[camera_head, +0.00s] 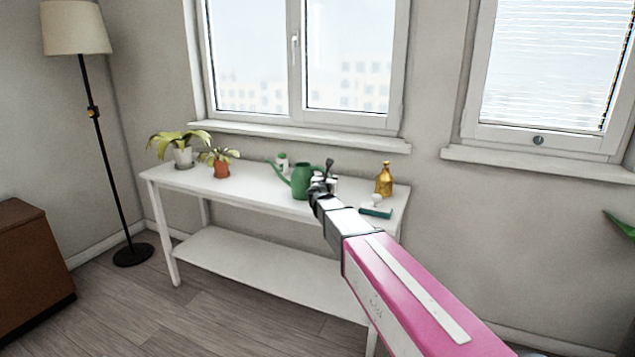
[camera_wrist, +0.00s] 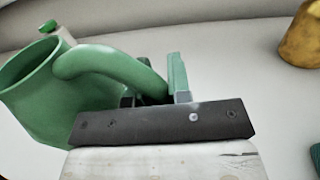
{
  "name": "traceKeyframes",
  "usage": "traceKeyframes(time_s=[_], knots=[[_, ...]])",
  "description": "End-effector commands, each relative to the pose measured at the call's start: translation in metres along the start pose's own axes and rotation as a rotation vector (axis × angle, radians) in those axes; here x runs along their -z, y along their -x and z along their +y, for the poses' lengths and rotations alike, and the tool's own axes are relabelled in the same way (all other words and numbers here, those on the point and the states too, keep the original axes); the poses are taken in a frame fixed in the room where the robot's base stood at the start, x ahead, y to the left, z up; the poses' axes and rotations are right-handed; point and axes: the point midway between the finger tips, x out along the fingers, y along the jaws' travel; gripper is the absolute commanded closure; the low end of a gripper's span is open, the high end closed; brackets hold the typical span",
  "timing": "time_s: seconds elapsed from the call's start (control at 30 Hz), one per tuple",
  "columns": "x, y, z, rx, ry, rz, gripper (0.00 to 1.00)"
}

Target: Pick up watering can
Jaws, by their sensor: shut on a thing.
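The green watering can (camera_head: 302,182) is at the right half of the white table, with its spout pointing left. In the wrist view the can (camera_wrist: 45,95) fills the left side, with its open top and curved handle showing. My gripper (camera_head: 323,182) reaches it from the right. In the wrist view my gripper (camera_wrist: 155,93) is shut on the can's handle, partly hidden behind the dark gripper body. I cannot tell whether the can's base touches the table.
The white table (camera_head: 235,190) stands under the window. Two potted plants (camera_head: 183,157) (camera_head: 221,170) are at its left. A small green-and-white bottle (camera_head: 283,162) is behind the spout. A golden bottle (camera_head: 384,180) and a green-handled tool (camera_head: 376,212) are at the right. A floor lamp (camera_head: 91,112) stands left.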

Motion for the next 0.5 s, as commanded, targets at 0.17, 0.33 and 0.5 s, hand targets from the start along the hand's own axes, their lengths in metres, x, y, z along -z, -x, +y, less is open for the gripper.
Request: traceKeyframes(time_s=[0.17,0.33,0.5], knots=[[-0.004,0.0,0.0,0.0,-0.001,0.0,1.0],[-0.011,0.0,0.0,0.0,-0.001,-0.001,1.0],[-0.025,0.0,0.001,0.0,-0.001,-0.002,1.0]])
